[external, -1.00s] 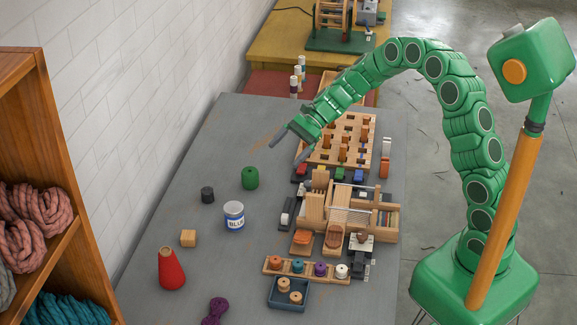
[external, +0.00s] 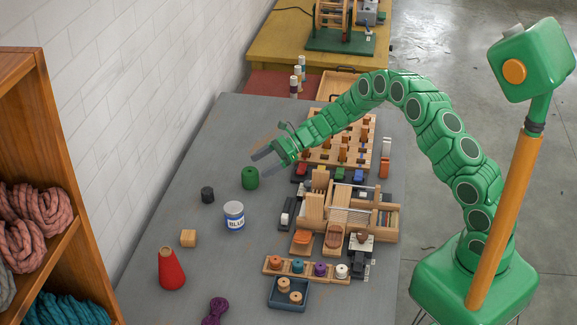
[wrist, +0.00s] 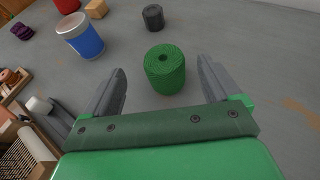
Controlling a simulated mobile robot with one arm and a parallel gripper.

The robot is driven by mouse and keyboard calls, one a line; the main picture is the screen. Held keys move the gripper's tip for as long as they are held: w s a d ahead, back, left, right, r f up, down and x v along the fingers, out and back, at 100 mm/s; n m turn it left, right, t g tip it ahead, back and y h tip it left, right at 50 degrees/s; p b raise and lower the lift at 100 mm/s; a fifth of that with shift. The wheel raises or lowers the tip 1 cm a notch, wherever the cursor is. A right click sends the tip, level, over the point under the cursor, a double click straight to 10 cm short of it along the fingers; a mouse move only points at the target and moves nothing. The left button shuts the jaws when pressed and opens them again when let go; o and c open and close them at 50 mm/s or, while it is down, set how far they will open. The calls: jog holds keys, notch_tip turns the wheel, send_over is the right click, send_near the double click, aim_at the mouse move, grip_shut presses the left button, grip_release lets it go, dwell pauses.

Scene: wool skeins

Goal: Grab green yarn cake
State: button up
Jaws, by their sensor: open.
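The green yarn cake (external: 250,178) stands upright on the grey table. It is a short wound cylinder with a hole in its top. In the wrist view the green yarn cake (wrist: 165,69) lies ahead, centred between the two finger directions and just past the fingertips. My gripper (external: 262,164) is open and empty, close to the cake at its upper right in the external view. Both grey fingers of my gripper (wrist: 162,78) show in the wrist view, spread wider than the cake. No contact with the cake shows.
A blue-and-white tin (external: 234,216), a dark cylinder (external: 207,194), a wooden block (external: 188,237) and a red cone (external: 171,269) stand nearby on the table (external: 190,160). A loom (external: 350,215) and a pegged wooden board (external: 345,140) lie to the right. Bare table surrounds the cake.

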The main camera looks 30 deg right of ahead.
aim_at(249, 171)
jog(key=shift+w+x, duration=0.2)
jog(key=shift+x, duration=3.45)
jog(key=shift+f, duration=0.1)
jog(key=c, duration=1.1)
